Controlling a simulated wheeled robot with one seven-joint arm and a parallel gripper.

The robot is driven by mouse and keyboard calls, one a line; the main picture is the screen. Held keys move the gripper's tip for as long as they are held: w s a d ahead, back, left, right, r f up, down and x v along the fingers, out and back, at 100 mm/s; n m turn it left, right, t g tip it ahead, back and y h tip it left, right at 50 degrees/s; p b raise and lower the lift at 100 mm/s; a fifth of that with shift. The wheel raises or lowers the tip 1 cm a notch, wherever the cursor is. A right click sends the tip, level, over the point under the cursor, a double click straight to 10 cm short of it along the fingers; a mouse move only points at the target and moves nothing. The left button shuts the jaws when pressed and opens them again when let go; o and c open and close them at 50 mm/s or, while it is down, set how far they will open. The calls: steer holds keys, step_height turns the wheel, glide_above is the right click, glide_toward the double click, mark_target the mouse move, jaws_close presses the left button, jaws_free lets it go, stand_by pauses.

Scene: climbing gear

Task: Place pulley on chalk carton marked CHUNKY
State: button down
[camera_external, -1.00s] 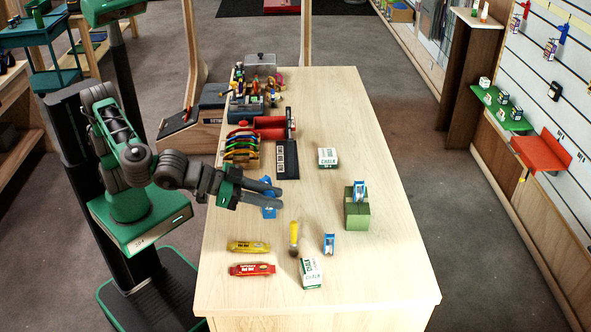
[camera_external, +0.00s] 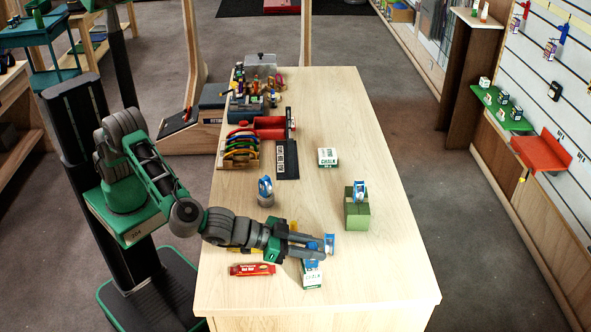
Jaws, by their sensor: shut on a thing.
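My gripper (camera_external: 322,249) is shut on a blue pulley (camera_external: 312,264), mostly hidden by the fingers. The pulley is at the back upper edge of a white and green chalk carton (camera_external: 312,278) near the table's front. I cannot tell whether it touches the carton. The carton's smaller lettering is too small to read. Another blue pulley (camera_external: 330,243) stands just beyond the fingertips. A grey and blue pulley (camera_external: 265,190) stands farther back on the left. One more blue pulley (camera_external: 359,190) is on a green block. A second chalk carton (camera_external: 327,157) stands farther back.
A red bar (camera_external: 251,269) lies left of the near carton. A yellow bar and a yellow-handled brush are mostly hidden by my arm. The green block (camera_external: 357,215) stands right of centre. Carabiners on a rack (camera_external: 240,150) fill the back left. The table's right side (camera_external: 395,250) is clear.

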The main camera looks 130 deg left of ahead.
steer(key=shift+f, duration=0.15)
steer(key=c, duration=1.1)
jaws_free()
steer(key=shift+d+r, duration=0.1)
steer(key=shift+r, duration=0.15)
steer(key=b+v, duration=0.3)
steer(key=v, duration=0.9)
steer(key=s+d+f+m+g+h, duration=0.2)
steer(key=s+d+f+m+h, duration=0.1)
steer(key=s, duration=0.8)
steer(key=s+d+f+m+g+h, duration=0.2)
steer(key=s+f, duration=0.3)
steer(key=s, duration=0.6)
steer(key=s+d+f+m+g+h, duration=0.2)
steer(key=s+d+f+m+h, duration=0.1)
steer(key=s, duration=0.8)
steer(key=shift+d+f+m+h, duration=0.4)
steer(key=shift+f+m+h, duration=0.1)
steer(key=shift+h, duration=0.3)
